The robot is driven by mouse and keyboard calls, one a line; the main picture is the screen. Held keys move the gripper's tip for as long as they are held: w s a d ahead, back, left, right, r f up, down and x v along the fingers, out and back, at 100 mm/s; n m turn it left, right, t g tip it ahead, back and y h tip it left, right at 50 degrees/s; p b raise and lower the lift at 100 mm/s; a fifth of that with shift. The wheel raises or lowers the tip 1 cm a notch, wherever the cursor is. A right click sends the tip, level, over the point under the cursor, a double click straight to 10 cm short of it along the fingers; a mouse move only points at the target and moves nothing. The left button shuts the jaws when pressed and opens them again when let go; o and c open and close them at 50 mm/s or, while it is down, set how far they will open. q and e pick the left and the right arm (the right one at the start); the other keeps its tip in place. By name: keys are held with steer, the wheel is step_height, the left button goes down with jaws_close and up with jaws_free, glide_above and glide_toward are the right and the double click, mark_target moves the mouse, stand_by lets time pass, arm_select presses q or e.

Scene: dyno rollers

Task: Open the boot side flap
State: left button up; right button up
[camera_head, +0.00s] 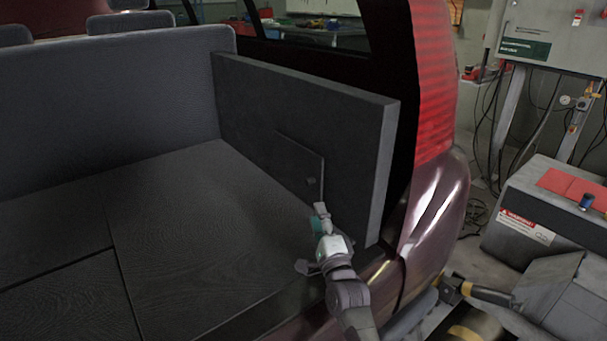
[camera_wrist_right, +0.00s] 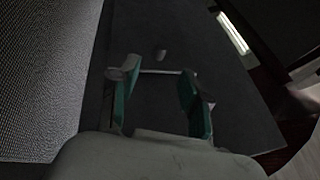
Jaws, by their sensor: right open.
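The boot side flap (camera_head: 300,165) is a dark square panel set in the grey side wall of the car boot, right of the boot floor. It looks closed or nearly closed, with a small knob (camera_head: 311,181) near its lower right corner. My right gripper (camera_head: 321,210) is just in front of and below the knob, apart from it. In the right wrist view the gripper (camera_wrist_right: 158,92) is open and empty, its green-padded fingers spread. The knob (camera_wrist_right: 161,55) shows beyond the fingertips there. My left gripper is not in view.
The boot floor (camera_head: 190,215) is flat and empty. A grey seat back (camera_head: 110,90) closes its far side. The red tail light (camera_head: 433,80) and car body edge stand right of the side wall. A grey machine (camera_head: 540,215) stands outside at right.

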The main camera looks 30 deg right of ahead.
mark_target(307, 184)
steer(key=b+x, duration=0.2)
steer(key=x, duration=0.9)
steer(key=shift+w+d+r, duration=0.1)
steer(key=shift+w+r, duration=0.15)
steer(key=shift+w, duration=0.05)
steer(key=shift+w+d+r, duration=0.1)
steer(key=shift+w, duration=0.3)
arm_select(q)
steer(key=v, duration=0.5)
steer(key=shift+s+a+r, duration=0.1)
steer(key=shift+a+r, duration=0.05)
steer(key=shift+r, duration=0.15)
arm_select(e)
jaws_close()
